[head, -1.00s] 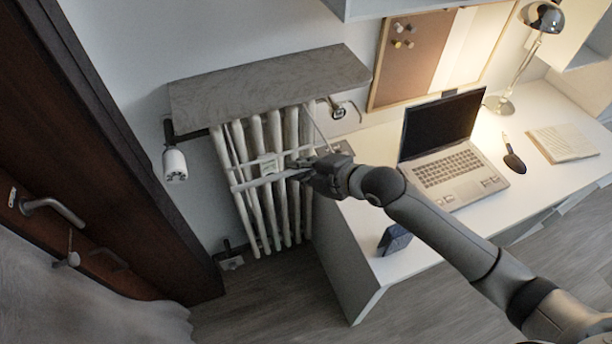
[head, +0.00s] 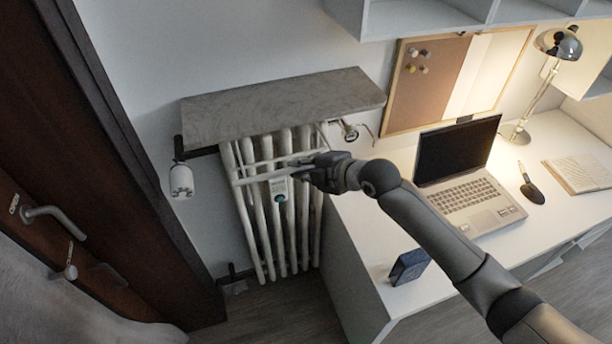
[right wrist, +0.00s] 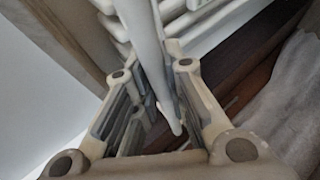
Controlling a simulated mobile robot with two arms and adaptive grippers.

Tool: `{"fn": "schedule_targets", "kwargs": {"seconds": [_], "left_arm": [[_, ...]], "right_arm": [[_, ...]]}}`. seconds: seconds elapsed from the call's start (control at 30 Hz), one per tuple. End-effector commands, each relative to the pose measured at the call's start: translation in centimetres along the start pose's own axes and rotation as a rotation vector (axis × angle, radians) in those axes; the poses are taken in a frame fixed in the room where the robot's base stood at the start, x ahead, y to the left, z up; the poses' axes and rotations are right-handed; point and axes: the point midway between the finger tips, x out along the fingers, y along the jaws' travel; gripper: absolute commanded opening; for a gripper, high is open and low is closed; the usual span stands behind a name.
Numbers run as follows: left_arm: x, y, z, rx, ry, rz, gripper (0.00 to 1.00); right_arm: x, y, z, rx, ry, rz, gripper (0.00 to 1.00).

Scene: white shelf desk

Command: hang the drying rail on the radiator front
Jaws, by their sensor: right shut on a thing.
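The white radiator (head: 288,232) stands against the wall under a grey stone-like shelf (head: 285,104). The white drying rail (head: 262,176) lies across the upper part of the radiator front, just above a small white meter. Its bars run nearly level. Whether it touches the radiator or hangs in front of it I cannot tell. My right gripper (head: 314,172) is shut on the rail's right end. In the right wrist view the rail (right wrist: 146,45) passes between the fingers of that gripper (right wrist: 155,85), with radiator parts (right wrist: 205,14) behind. My left gripper is not in view.
A white desk (head: 360,240) with a laptop (head: 470,190), a small dark blue box (head: 409,267) and a lamp (head: 558,45) stands close on the right. A dark wooden door (head: 60,150) is on the left. A white valve (head: 181,181) sticks out left of the radiator.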

Motion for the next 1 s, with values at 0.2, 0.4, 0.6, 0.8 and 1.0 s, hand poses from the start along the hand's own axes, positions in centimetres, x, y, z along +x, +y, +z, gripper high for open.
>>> {"fn": "schedule_targets", "kwargs": {"seconds": [0.2,0.4,0.6,0.8,1.0], "left_arm": [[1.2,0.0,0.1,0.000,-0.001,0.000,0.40],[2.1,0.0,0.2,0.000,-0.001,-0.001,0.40],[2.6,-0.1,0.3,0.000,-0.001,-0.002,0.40],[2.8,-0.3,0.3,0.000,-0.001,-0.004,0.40],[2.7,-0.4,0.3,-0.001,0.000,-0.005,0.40]], "right_arm": [[1.1,-0.2,0.4,-0.001,0.001,0.001,0.00],[1.8,-1.2,0.7,-0.001,0.001,0.001,0.00],[2.2,-1.9,0.9,0.000,0.001,0.002,0.00],[2.3,-2.1,0.9,0.000,0.001,0.001,0.00],[2.3,-2.2,0.9,0.001,0.001,0.000,0.00]]}}
